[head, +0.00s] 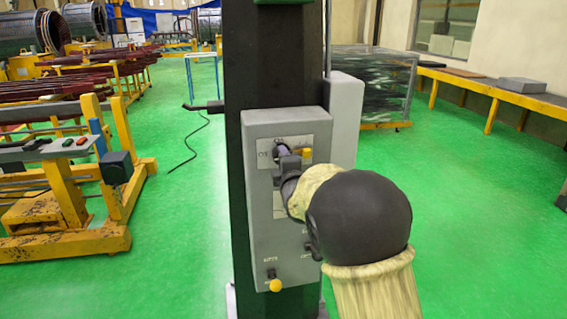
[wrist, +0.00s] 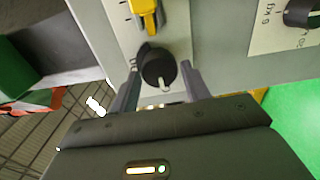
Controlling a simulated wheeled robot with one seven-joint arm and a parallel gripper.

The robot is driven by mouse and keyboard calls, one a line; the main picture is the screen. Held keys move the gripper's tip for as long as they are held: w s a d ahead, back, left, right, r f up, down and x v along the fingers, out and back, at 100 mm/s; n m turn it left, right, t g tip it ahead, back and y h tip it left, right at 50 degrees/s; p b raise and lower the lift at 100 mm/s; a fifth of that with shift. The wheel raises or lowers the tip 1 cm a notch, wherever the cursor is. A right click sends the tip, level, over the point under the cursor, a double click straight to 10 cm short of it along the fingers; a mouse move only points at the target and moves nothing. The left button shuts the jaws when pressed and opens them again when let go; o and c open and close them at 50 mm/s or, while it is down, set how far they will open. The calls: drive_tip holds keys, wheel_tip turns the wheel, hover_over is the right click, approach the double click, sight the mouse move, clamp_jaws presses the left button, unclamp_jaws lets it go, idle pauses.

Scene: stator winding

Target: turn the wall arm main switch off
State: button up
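The main switch is a round black knob (wrist: 157,66) with a pale pointer mark, seen in the wrist view on a light label plate. In the head view a dark knob (head: 281,150) shows at the upper part of the grey control box (head: 262,215), beside printed letters, partly hidden by my gripper. My gripper (wrist: 160,88) has its two fingers apart, one on each side of the black knob. Small gaps seem to show between fingers and knob; contact is hard to tell. In the head view my gripper (head: 285,168) is at the label plate.
A yellow switch (wrist: 147,12) sits close to the black knob. Another black knob (wrist: 300,12) is on a separate plate. A yellow button (head: 275,284) is low on the box. The box is on a dark column (head: 275,60).

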drive_tip(key=shift+o, duration=1.3)
drive_tip(key=shift+s, duration=0.1)
drive_tip(key=b+v, duration=0.3)
drive_tip(key=v, duration=1.4)
drive_tip(key=shift+b, duration=0.3)
drive_tip(key=shift+s+r, duration=0.1)
drive_tip(key=shift+s, duration=0.05)
